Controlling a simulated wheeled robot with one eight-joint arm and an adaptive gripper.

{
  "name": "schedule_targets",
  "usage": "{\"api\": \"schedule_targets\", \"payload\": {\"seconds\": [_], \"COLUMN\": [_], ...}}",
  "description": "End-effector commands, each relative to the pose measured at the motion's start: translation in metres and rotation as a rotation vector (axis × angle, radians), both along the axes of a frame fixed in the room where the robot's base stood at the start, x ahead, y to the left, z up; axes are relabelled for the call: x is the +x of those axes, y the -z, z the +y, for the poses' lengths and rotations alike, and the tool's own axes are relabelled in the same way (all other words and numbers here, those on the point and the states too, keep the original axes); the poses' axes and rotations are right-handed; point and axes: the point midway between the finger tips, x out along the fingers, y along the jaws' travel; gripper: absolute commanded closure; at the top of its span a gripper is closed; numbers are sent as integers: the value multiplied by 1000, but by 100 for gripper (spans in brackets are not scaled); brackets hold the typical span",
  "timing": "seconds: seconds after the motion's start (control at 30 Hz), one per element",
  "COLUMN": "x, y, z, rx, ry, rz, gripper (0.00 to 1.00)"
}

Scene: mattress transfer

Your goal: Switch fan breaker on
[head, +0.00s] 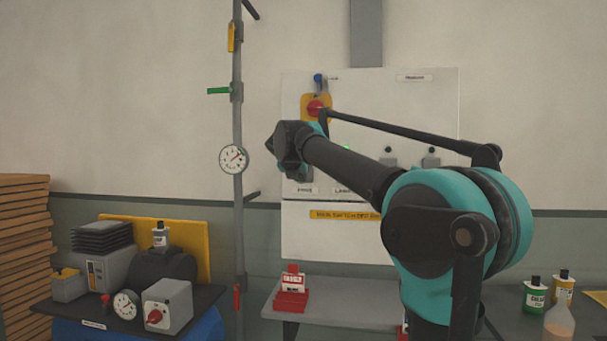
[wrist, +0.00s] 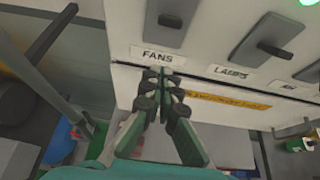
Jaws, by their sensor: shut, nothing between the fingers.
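The white breaker panel (head: 430,105) hangs on the wall, and my arm covers part of it in the head view. In the wrist view the FANS label (wrist: 158,57) sits at the panel's lower edge. Above it is the fan breaker (wrist: 168,18), a dark handle on a grey plate, partly cut off by the top edge; I cannot tell its position. My gripper (wrist: 167,78) is shut and empty, its fingertips just below the FANS label; contact with the panel cannot be told. In the head view my wrist hides the fan breaker.
The lamp breaker (wrist: 268,46) is right of the fan breaker, with another label beyond. A red rotary switch (head: 315,107) on yellow is higher on the panel. A vertical pipe with a gauge (head: 233,158) stands left. A shelf (head: 345,313) lies below the panel.

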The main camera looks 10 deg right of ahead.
Motion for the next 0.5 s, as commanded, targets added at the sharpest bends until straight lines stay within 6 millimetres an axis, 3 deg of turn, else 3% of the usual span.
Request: {"api": "schedule_targets", "payload": {"seconds": [0.5], "x": [-54], "y": [-62], "z": [18], "rx": [-1], "ry": [0], "rz": [0], "gripper": [100]}}
